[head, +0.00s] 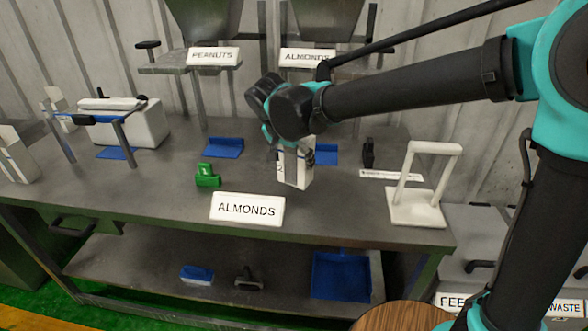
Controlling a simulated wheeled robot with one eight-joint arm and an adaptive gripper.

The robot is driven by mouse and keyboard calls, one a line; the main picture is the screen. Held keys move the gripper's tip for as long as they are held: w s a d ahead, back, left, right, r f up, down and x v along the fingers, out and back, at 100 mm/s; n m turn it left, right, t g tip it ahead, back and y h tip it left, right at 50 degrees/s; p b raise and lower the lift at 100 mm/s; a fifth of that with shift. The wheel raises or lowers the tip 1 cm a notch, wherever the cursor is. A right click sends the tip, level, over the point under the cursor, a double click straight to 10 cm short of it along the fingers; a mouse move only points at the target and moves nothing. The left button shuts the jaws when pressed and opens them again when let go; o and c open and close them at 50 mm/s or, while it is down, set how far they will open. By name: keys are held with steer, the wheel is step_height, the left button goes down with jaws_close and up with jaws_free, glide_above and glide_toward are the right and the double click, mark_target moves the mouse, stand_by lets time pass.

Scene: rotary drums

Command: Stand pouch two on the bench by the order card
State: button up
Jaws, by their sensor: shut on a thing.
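My gripper (289,147) points down over the middle of the bench (150,190) and is shut on a white upright pouch (299,174). The white order card (247,208), reading ALMONDS, stands at the bench's front edge, to the left of and nearer than the pouch.
A small green numbered block (208,176) stands behind the card. Blue trays (223,148) lie farther back. A white frame stand (417,208) is at right, by a white label strip (391,175) and a black upright item (368,153). A metal frame and white box (140,125) are at left.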

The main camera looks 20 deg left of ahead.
mark_target(294, 168)
steer(key=shift+f, duration=1.9)
steer(key=shift+f, duration=0.1)
steer(key=o, duration=1.8)
steer(key=v, duration=1.2)
